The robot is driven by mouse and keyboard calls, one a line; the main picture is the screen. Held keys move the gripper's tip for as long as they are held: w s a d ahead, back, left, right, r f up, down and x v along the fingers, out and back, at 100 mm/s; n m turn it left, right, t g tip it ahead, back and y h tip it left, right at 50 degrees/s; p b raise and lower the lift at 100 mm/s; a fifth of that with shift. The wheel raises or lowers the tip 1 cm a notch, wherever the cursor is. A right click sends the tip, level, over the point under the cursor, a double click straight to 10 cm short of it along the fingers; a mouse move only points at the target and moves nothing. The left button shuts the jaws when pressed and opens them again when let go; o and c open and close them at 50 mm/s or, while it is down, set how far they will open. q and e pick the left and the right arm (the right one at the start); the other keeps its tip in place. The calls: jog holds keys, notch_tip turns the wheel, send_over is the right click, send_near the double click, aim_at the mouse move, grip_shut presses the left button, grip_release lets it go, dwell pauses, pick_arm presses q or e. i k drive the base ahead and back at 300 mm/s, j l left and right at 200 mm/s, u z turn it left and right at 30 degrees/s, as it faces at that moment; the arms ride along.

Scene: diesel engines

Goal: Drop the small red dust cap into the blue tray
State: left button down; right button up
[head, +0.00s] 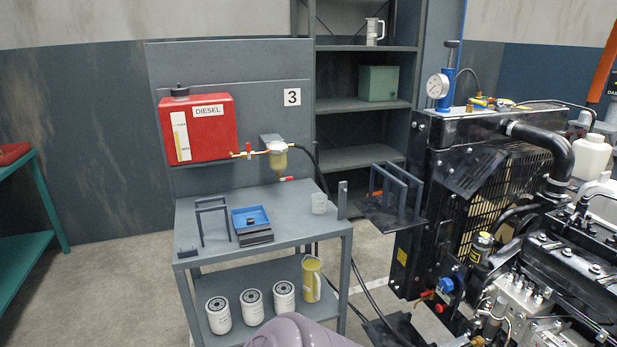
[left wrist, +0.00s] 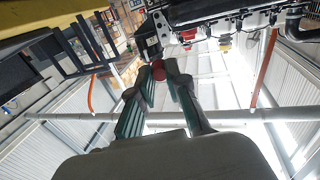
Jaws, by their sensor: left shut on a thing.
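My right gripper is in neither view.
White filters (head: 252,307) and a yellow jug (head: 311,280) stand on the lower shelf. The engine (head: 545,245) fills the right.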

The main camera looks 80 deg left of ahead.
aim_at(237, 222)
jog(key=k+j, duration=1.35)
jog(key=j, duration=0.2)
jog(key=k+j, duration=0.7)
